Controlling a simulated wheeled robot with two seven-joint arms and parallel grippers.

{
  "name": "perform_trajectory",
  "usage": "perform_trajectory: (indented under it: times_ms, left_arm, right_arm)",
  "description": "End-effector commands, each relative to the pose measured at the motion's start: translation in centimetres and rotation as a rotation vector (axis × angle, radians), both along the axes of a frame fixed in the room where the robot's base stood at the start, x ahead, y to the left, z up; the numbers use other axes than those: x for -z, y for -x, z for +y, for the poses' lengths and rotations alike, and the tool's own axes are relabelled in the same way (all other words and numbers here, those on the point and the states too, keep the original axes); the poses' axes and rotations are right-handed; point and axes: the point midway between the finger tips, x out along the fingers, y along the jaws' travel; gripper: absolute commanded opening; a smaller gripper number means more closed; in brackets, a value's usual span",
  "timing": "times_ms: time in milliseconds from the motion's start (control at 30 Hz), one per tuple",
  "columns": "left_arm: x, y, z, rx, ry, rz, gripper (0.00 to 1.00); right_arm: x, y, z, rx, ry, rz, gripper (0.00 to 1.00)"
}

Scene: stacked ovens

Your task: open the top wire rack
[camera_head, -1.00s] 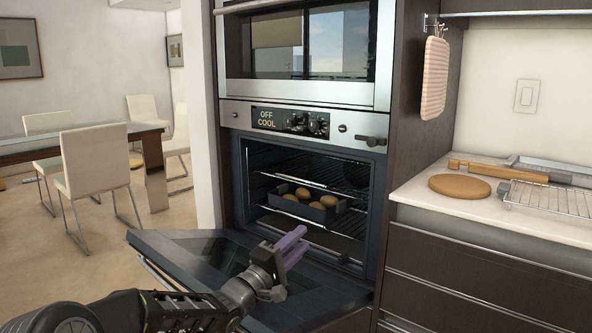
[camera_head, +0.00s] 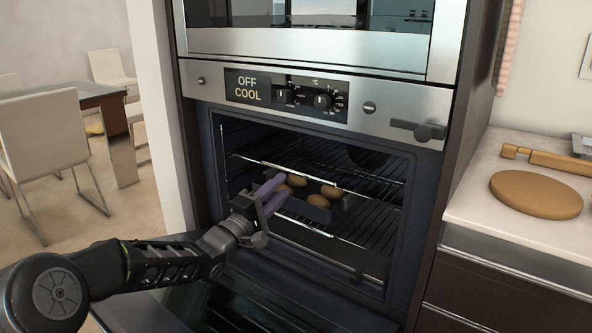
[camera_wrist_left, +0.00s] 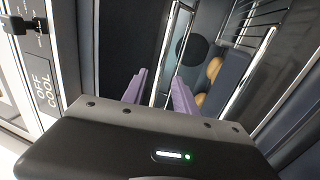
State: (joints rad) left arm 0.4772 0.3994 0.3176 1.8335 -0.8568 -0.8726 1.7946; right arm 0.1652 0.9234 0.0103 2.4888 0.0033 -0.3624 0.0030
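The lower oven is open, and its top wire rack (camera_head: 375,178) shows inside the cavity. My left gripper (camera_head: 272,193) is at the oven mouth, in front of the rack's left part. Its purple fingers (camera_wrist_left: 160,90) are apart and appear empty. In the left wrist view, a metal bar (camera_wrist_left: 168,45), seemingly the rack's front bar, runs through the gap between the fingers; I cannot tell whether they touch it. A dark tray (camera_head: 317,213) with several round buns (camera_head: 331,192) is inside, partly hidden by the gripper. My right gripper is not in view.
The oven door (camera_head: 240,300) is folded down below my left arm. A control panel (camera_head: 290,93) with knobs and a protruding latch (camera_head: 418,129) is above the opening. A counter (camera_head: 480,205) with a round board (camera_head: 536,194) stands at the right.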

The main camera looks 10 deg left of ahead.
Motion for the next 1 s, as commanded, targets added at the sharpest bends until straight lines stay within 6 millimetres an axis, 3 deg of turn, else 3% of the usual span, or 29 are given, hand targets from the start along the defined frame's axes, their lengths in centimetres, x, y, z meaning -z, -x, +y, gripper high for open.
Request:
perform_trajectory:
  times_ms: [267,700,1000]
  left_arm:
    - [-0.2,-1.4,-0.6,0.002,0.000,-0.001,0.35]
    - [-1.6,-6.8,-2.7,0.000,0.000,-0.001,0.35]
    - [-1.7,-7.1,-2.8,-0.001,0.000,0.000,0.35]
  right_arm:
    - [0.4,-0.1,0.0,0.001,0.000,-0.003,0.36]
    - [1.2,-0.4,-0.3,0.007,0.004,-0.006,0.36]
    - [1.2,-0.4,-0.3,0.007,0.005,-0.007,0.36]
